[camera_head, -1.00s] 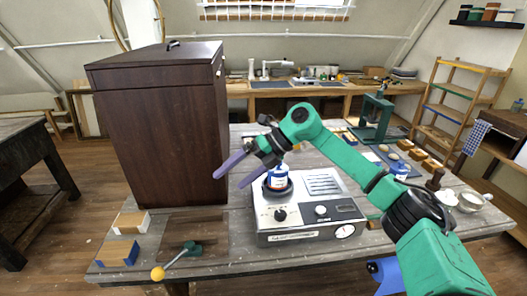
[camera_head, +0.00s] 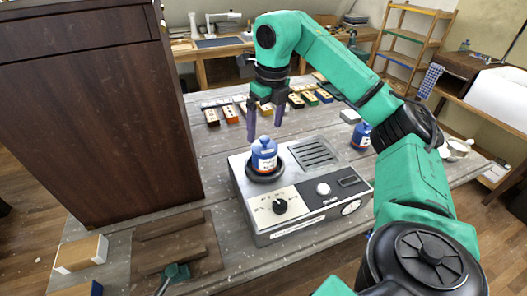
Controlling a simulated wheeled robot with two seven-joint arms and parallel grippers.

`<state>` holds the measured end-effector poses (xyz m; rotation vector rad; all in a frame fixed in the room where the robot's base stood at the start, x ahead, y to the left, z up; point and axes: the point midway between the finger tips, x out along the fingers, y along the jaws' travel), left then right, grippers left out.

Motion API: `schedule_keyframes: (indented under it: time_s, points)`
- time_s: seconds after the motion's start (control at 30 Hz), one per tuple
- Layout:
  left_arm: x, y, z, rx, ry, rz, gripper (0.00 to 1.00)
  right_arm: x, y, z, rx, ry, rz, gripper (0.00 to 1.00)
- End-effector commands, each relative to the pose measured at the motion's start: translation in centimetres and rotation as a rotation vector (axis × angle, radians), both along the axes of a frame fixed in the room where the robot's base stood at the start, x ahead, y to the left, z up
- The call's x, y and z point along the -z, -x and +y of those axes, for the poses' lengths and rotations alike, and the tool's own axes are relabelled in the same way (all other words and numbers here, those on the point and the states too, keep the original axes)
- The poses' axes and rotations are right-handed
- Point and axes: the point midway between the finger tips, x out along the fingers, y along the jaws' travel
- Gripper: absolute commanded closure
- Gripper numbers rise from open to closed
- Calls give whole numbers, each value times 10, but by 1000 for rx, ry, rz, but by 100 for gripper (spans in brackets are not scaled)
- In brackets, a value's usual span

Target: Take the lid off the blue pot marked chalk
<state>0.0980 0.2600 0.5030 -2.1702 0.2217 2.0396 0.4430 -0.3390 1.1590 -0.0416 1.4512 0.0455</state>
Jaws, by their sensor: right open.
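A blue pot (camera_head: 264,161) with a white label stands in a dark round cup on the grey machine. Its blue lid (camera_head: 264,142) with a knob is on it. The label is too small to read. Another blue pot (camera_head: 361,140) with a label stands farther right, partly behind my right arm. My right gripper (camera_head: 265,122) points down with its two purple fingers apart. It is open and empty, above and seemingly a little behind the pot on the machine. My left gripper is out of view.
The grey machine (camera_head: 300,228) has knobs and a grille. A tall dark wooden cabinet (camera_head: 95,110) blocks the left. Small coloured blocks (camera_head: 231,114) lie behind the gripper. A wooden block (camera_head: 81,254) and a wooden board (camera_head: 178,243) lie at the front left.

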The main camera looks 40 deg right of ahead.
Motion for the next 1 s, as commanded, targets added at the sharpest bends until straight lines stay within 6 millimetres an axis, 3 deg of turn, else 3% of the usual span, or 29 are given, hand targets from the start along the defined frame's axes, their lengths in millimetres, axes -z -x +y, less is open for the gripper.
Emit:
schedule_keyframes:
  time_s: [0.2,0.47,0.63,0.67,1.0]
  points:
    - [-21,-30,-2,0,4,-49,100,37,-3,-3,0,1,5,0]
    - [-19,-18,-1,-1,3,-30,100,47,-5,-2,0,-1,1,0]
    - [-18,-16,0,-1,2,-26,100,47,-5,-2,0,-1,1,61]
    - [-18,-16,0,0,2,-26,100,47,-5,-2,0,-1,1,67]
    - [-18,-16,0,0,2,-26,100,44,-5,-2,-1,-1,0,67]
